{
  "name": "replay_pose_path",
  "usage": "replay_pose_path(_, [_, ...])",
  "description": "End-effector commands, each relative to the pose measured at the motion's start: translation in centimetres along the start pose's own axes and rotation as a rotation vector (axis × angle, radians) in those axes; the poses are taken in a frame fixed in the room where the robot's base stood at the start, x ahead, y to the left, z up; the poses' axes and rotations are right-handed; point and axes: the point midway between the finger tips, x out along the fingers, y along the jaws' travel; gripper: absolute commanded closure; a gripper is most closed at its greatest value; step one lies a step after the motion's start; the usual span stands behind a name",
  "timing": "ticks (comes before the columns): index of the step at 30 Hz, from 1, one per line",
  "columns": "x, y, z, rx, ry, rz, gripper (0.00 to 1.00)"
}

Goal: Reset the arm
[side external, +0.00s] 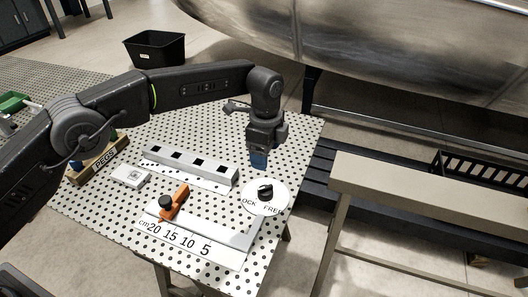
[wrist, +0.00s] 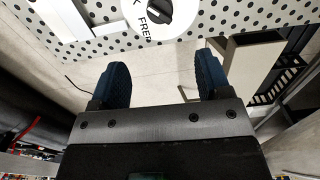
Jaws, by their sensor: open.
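My gripper (side external: 259,160) hangs from my arm above the perforated table (side external: 215,131), near its right edge, pointing down. In the wrist view, my gripper (wrist: 162,84) has its two blue fingers well apart with nothing between them. A round white dial (side external: 279,197) with a black knob (side external: 265,191) lies on the table in front of my gripper, apart from it. The letters "OCK" and "FREE" show on the dial.
A grey bar with square holes (side external: 190,165), an orange clamp (side external: 176,203), a cm ruler plate (side external: 215,246), a small white box (side external: 131,175) and a PEGS tray (side external: 104,163) are on the table. A beige bench (side external: 430,185) stands right. A large metal float (side external: 400,50) is behind.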

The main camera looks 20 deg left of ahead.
Motion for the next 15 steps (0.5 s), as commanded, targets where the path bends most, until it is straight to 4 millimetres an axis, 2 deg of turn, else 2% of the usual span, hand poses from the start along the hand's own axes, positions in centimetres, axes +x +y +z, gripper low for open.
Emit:
replay_pose_path(6, [0.0,0.0,0.0,0.000,0.000,0.000,0.29])
replay_pose_path(9, [-0.6,0.0,0.3,-0.016,0.003,-0.006,0.29])
replay_pose_path(11, [-1.7,0.0,0.9,-0.044,0.007,-0.016,0.29])
replay_pose_path(15, [-6.2,0.8,3.7,-0.176,0.027,-0.055,0.29])
